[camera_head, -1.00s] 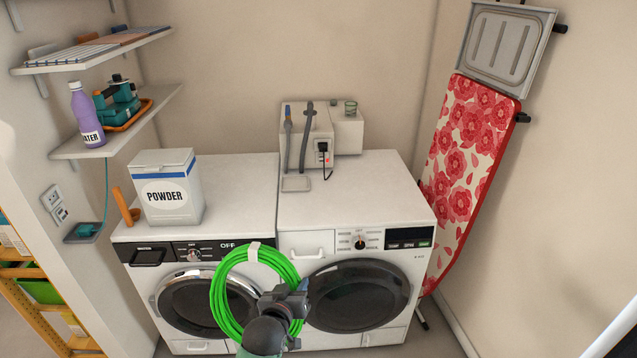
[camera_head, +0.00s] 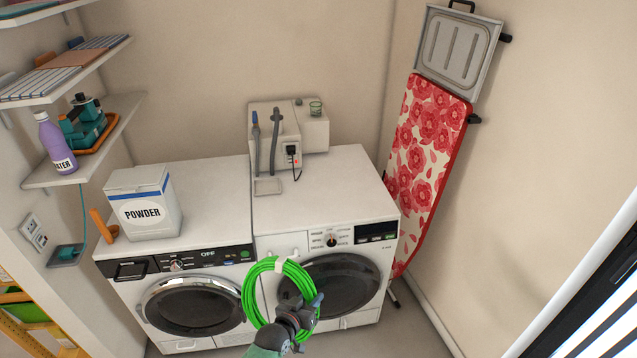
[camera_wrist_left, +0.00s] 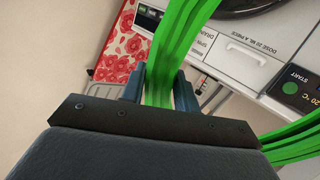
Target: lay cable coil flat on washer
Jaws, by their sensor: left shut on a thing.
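A green cable coil (camera_head: 253,297) with a white tie hangs upright in front of the two machines in the head view. My left gripper (camera_head: 305,303) is shut on the coil's right side. In the left wrist view, green strands (camera_wrist_left: 160,82) pass between the fingers of my left gripper (camera_wrist_left: 158,90). The left machine (camera_head: 225,200) has a powder box on top, the right machine (camera_head: 325,195) has a mostly bare top. My right gripper is not in view.
The powder box (camera_head: 143,203) and an orange handle-like object (camera_head: 103,226) stand on the left machine. A grey-white box unit with hoses (camera_head: 312,132) stands at the right machine's back. A floral ironing board (camera_head: 428,165) leans at the right. Shelves (camera_head: 95,152) jut out left.

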